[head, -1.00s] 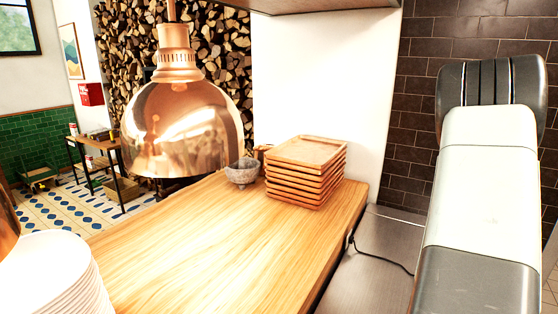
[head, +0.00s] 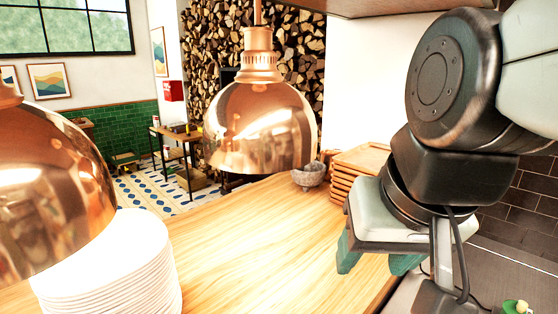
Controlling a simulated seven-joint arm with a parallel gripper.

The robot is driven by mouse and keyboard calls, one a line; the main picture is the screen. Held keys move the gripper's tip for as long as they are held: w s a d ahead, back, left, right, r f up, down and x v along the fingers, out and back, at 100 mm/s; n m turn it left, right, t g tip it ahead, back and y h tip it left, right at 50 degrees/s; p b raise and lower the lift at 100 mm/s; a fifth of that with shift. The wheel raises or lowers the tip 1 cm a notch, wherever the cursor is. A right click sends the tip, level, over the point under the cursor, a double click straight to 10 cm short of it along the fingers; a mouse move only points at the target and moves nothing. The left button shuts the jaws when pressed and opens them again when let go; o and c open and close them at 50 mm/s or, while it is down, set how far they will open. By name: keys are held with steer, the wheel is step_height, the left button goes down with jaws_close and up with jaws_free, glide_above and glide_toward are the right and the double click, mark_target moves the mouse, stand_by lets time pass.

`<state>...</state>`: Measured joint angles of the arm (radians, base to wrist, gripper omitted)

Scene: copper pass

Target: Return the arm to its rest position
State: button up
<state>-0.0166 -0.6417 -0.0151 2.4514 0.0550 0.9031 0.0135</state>
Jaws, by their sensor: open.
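My gripper (head: 378,262) hangs in the right half of the head view, with its green fingers pointing down over the right edge of the wooden counter (head: 245,240). The two fingers stand apart with nothing visible between them. My dark wrist and pale arm fill the upper right. The arm hides part of the stack of wooden trays (head: 345,178) behind it.
Two copper lamps hang over the counter, one near at left (head: 50,200) and one in the middle (head: 260,125). A stack of white plates (head: 110,270) stands front left. A stone bowl (head: 308,176) sits by the trays. A small green-and-yellow item (head: 516,307) shows at lower right.

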steer(key=shift+s+d+r+n+t+h, duration=0.15)
steer(key=shift+s+n, duration=0.1)
steer(key=shift+s, duration=0.25)
steer(key=shift+s+d+n+t+h, duration=0.15)
steer(key=shift+s+n, duration=0.1)
steer(key=shift+s, duration=0.2)
steer(key=shift+a, duration=0.1)
stand_by(0.8)
